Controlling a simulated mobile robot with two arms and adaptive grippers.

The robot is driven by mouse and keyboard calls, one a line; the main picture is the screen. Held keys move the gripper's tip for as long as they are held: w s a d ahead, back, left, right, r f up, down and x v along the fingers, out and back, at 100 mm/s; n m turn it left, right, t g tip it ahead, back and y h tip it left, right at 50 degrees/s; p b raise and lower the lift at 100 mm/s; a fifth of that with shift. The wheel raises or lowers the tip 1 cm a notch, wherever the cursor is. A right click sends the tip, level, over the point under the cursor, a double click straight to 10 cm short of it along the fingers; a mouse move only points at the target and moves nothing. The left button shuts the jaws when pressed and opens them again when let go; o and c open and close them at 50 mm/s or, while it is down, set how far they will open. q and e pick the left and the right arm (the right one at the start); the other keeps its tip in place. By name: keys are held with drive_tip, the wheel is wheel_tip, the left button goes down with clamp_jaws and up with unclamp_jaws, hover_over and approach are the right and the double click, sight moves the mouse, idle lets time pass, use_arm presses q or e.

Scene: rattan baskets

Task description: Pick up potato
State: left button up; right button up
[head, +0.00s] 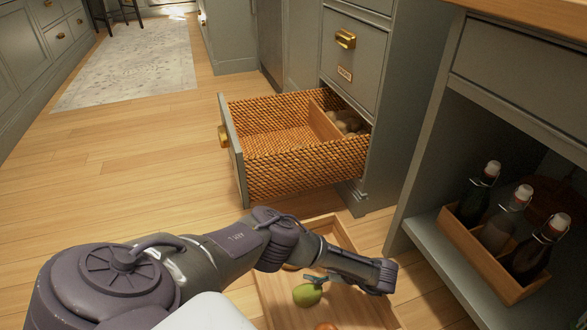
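Several round brownish items that look like potatoes (347,122) lie in the rear compartment of the pulled-out rattan drawer (300,168), partly in shadow. My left arm reaches in from the left over a wooden tray (346,238) on the floor. My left gripper (314,280) is low over this tray, at the upper edge of a green round item (307,295). Whether its fingers touch or hold the item is unclear. A tan item is mostly hidden behind the arm, and an orange-brown item (327,326) is cut off at the bottom edge. My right gripper is out of view.
The drawer's front compartment is empty, with a wooden divider (324,124) behind it. At right, an open cabinet shelf holds a wooden crate (484,256) with three swing-top bottles. The floor left of the drawer is clear, with a rug (140,62) farther back.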

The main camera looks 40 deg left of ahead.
use_arm(q)
drive_tip(key=shift+f, duration=0.5)
drive_tip(key=shift+b+x, duration=0.75)
drive_tip(key=shift+x, duration=0.15)
drive_tip(key=b+x, duration=0.4)
drive_tip(key=x, duration=0.1)
drive_tip(key=shift+a, duration=0.35)
drive_tip(key=c, duration=1.1)
